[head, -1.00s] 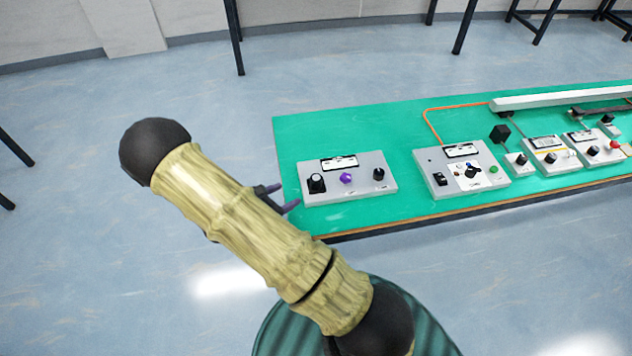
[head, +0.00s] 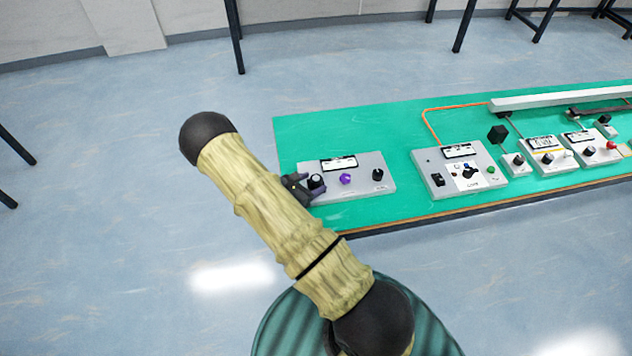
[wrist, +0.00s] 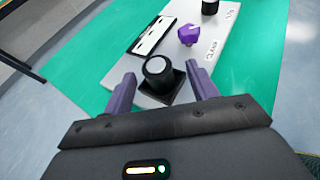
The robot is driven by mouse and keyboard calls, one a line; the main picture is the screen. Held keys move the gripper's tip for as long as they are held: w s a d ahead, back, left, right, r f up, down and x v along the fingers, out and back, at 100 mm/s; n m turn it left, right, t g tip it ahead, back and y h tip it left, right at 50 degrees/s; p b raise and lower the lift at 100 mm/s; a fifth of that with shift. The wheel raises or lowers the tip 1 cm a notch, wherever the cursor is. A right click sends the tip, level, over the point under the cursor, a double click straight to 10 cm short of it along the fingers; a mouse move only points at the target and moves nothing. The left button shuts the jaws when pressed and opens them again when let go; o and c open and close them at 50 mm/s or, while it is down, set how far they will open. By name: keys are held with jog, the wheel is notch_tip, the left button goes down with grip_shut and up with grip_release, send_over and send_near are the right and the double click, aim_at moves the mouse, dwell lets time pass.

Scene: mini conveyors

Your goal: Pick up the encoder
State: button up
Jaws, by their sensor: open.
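A black round knob with a pale top (wrist: 157,66) rises from a square black base at the near end of a grey-white control box (wrist: 125,86). It looks like the encoder, though I read no label naming it. In the head view the knob (head: 316,180) is at the left end of the box (head: 350,191). My gripper (wrist: 163,80) is open, with its purple fingers on either side of the knob's base and nothing held. I cannot tell whether the fingers touch it. In the head view my gripper (head: 306,188) is at the knob, partly covering it.
A purple knob (wrist: 187,34) and a black knob (wrist: 209,6) stand farther along the box. A second control box (head: 460,170) and several small devices stand to the right on the green table (head: 300,126). Bare green surface lies behind the boxes.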

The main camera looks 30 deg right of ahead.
aim_at(321, 177)
jog(key=p+x, duration=0.2)
jog(key=x, duration=0.3)
jog(key=shift+w+d+r, duration=0.15)
dwell(0.4)
jog(key=c, duration=1.1)
